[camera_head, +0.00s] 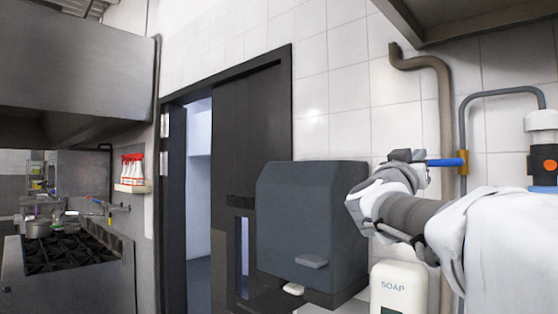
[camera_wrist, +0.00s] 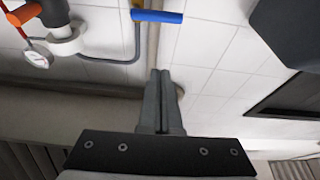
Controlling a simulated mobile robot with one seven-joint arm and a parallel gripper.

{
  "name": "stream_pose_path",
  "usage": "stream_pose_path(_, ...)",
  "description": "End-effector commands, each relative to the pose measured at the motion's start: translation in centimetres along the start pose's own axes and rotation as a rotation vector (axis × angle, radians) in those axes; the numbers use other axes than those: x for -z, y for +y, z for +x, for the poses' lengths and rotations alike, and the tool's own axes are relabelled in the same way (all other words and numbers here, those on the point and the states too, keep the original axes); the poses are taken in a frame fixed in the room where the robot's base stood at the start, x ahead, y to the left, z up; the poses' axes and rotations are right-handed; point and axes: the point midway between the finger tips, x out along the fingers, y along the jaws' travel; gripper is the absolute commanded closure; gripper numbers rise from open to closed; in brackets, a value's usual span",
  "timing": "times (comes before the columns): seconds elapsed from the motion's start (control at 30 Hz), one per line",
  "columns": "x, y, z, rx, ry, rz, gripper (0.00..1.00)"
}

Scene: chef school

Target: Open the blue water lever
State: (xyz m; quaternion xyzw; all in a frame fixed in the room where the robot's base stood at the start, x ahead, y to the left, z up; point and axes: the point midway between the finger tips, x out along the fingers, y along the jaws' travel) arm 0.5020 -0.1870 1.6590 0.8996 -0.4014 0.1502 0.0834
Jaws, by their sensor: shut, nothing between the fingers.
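The blue water lever (camera_head: 446,162) is a short blue bar lying level in the head view. Its right end meets a brass fitting (camera_head: 463,162) on a thin grey pipe. In the wrist view the lever (camera_wrist: 157,16) shows at the top edge, ahead of my fingertips. My gripper (camera_wrist: 160,75) is shut and empty, its fingers together and pointing towards the lever. A visible gap in the picture separates the fingertips from the lever. In the head view my wrist is just left of the lever, and my fingers are not clearly visible.
A thick beige pipe (camera_head: 445,100) runs down the tiled wall by the lever. An orange-marked valve (camera_head: 549,164) is at the right; a round gauge (camera_wrist: 37,58) shows in the wrist view. A dark dispenser (camera_head: 310,215) and a soap dispenser (camera_head: 398,288) are near my arm.

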Motion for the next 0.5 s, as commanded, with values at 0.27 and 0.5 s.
stream_pose_path(0.27,0.1,0.1,1.1,-0.002,0.0,0.0,1.0)
stream_pose_path(0.5,0.2,0.0,5.8,-0.001,-0.001,-0.001,1.0)
